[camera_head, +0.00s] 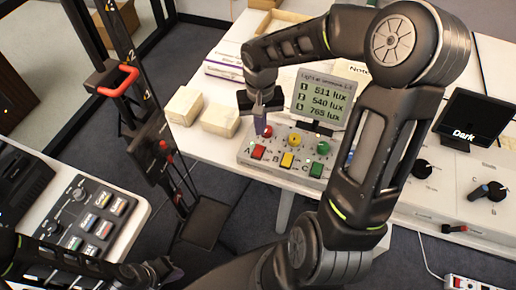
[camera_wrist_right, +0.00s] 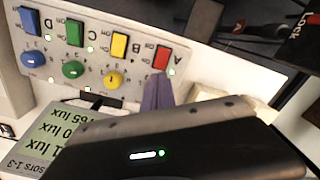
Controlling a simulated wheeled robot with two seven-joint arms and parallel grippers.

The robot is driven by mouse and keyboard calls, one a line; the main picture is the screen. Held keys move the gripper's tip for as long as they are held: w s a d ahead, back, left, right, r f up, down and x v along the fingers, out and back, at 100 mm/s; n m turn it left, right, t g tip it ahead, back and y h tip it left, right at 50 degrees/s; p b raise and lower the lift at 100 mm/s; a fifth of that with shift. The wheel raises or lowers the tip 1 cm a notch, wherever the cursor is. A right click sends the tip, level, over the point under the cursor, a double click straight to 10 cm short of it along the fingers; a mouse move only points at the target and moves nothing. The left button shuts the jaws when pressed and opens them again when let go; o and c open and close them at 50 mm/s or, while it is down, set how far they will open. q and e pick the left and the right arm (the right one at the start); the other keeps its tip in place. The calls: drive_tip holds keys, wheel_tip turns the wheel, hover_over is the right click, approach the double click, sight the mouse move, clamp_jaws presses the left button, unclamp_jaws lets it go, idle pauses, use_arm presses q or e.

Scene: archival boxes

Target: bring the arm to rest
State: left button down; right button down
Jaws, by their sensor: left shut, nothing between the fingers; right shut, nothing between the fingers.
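My right arm reaches across the head view from the lower middle. Its right gripper (camera_head: 262,128) points down over the left end of the switch panel (camera_head: 245,157), by the red knob (camera_head: 268,131). Its fingers are shut and empty. In the wrist view the closed purple fingers (camera_wrist_right: 157,94) are beside the red switch A (camera_wrist_right: 161,57); I cannot tell whether they touch the panel. My left gripper (camera_head: 163,268) is low at the lower left, shut and empty, over the dark floor by the left table.
A lux display (camera_head: 322,97) reads 511, 540 and 765. White boxes (camera_head: 184,105) lie left of the panel. A screen reading "Dark" (camera_head: 470,116) stands at right. A dark stand with a red handle (camera_head: 120,82) rises at left. A button console (camera_head: 90,215) sits lower left.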

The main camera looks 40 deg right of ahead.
idle(0.4)
drive_tip(key=shift+w, duration=0.1)
drive_tip(key=w+a+f+n+t+y, duration=0.25)
drive_tip(key=w+a+f+t, duration=0.2)
drive_tip(key=a+f, duration=0.65)
drive_tip(key=s+a+f+g+y, duration=0.1)
drive_tip(key=s+a+f+g, duration=0.1)
drive_tip(key=s+a+f, duration=0.5)
drive_tip(key=s+a+f+g, duration=0.2)
drive_tip(key=s+a+f, duration=0.4)
drive_tip(key=s, duration=0.6)
drive_tip(key=shift+s+a+f+n+y, duration=0.25)
drive_tip(key=shift+a+f+n+y, duration=0.1)
